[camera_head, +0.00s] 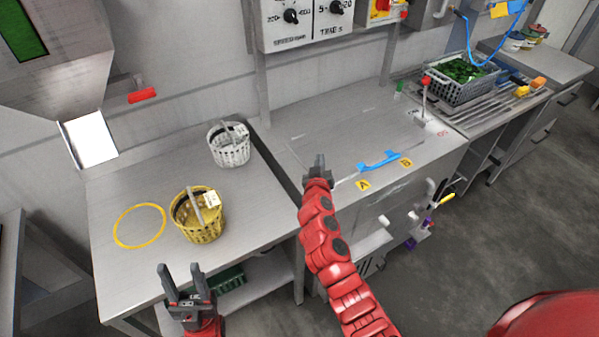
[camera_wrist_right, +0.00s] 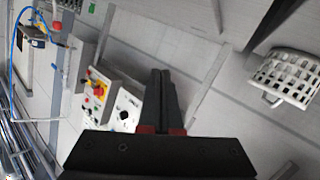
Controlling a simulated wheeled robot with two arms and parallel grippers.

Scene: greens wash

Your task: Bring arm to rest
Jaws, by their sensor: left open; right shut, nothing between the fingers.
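My right arm reaches up from the bottom of the head view. Its gripper (camera_head: 319,168) is over the left front part of the metal counter with the blue handle. It is shut and empty, and its closed fingers also show in the right wrist view (camera_wrist_right: 161,95). My left gripper (camera_head: 186,282) is at the bottom left of the head view, in front of the left table's front edge. Its two fingers are spread apart with nothing between them.
A yellow basket (camera_head: 205,228) and a white basket (camera_head: 231,153) stand on the left table (camera_head: 115,190), beside a yellow ring marking (camera_head: 139,226). A blue handle (camera_head: 379,160) lies right of my right gripper. A grey crate of greens (camera_head: 452,94) stands on the rack at the back right.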

